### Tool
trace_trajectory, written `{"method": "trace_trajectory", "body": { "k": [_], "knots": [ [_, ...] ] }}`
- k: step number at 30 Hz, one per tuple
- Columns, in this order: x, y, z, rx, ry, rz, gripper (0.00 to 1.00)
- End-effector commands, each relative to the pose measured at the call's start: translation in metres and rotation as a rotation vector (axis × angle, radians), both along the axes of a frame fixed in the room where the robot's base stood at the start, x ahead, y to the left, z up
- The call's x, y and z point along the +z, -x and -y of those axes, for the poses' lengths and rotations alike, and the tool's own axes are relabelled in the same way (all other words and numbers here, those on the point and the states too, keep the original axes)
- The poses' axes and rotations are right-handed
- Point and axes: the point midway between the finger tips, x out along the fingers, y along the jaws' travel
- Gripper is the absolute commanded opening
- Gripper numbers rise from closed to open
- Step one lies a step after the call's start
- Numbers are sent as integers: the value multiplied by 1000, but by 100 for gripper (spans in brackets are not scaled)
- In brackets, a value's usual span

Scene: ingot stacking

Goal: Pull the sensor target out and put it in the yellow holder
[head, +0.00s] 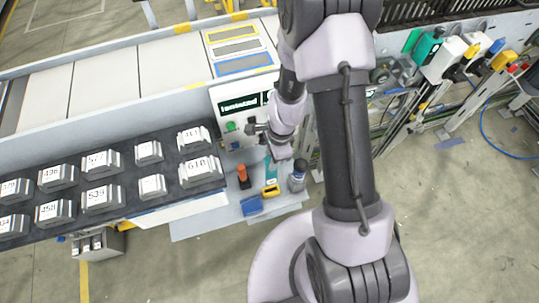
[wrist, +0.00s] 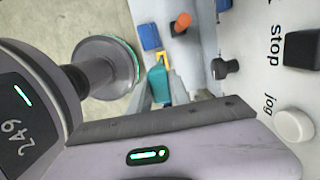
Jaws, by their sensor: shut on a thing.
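My gripper (head: 278,152) is over the small shelf beside the control panel, with its housing filling the bottom of the wrist view. The yellow holder (head: 271,190) sits on the shelf just below the teal piece in the head view. In the wrist view the yellow holder (wrist: 162,58) is partly covered by the teal piece.
A blue tray (head: 251,205), an orange-topped item (head: 244,176) and a dark-capped bottle (head: 297,176) stand around the holder. The panel's black knob (wrist: 225,68) and white jog button (wrist: 294,126) are close on the right. Numbered ingots (head: 201,171) lie on the dark conveyor at left.

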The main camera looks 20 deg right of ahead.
Motion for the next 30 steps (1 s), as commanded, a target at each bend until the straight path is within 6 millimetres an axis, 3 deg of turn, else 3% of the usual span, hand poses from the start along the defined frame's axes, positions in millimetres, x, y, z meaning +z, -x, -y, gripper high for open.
{"method": "trace_trajectory", "body": {
  "k": [8, 21, 30],
  "knots": [
    [-5, 0, 0, 2, -1, 0, 0],
    [-56, 0, 0, 4, -1, 0, 0],
    [-57, 0, 0, 4, -1, 1, 0]
  ]
}}
